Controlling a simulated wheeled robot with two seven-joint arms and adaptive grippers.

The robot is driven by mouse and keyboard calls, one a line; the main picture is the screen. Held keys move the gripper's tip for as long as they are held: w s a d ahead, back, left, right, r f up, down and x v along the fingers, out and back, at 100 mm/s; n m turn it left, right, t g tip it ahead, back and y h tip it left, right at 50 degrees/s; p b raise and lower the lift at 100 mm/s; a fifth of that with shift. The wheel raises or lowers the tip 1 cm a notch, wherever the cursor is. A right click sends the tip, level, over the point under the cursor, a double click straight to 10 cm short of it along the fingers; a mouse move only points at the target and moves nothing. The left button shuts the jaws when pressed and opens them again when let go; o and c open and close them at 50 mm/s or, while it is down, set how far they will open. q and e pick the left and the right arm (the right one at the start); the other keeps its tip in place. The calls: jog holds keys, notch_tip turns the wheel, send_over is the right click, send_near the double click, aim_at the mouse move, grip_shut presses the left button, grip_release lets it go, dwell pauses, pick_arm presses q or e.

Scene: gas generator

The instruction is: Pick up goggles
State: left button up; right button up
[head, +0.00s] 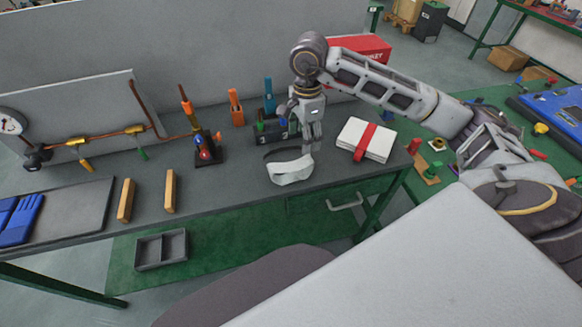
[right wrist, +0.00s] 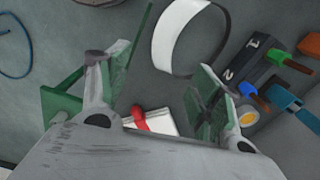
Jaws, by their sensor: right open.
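The goggles (head: 291,172) are white with a dark strap and lie on the grey workbench near its front edge. They also show in the right wrist view (right wrist: 178,38), at the top middle, beyond the fingertips. My right gripper (head: 312,140) points down just above and behind the right side of the goggles. In the right wrist view its two fingers (right wrist: 165,85) are spread wide with nothing between them. It appears apart from the goggles. My left gripper is not in either view.
White cloths with a red band (head: 366,140) lie right of the goggles. A dark device (head: 272,130) stands behind, with orange (head: 236,108) and blue (head: 268,97) tools. Wooden blocks (head: 170,190) and blue gloves (head: 20,220) lie left. Bench space left of the goggles is clear.

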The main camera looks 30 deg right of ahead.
aim_at(302, 164)
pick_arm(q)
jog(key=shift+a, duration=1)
pick_arm(e)
jog(key=n, duration=0.3)
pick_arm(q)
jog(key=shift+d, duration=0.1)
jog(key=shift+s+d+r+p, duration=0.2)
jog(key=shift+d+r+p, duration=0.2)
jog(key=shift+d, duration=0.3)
pick_arm(e)
jog(key=shift+f, duration=4.3)
jog(key=shift+f, duration=0.15)
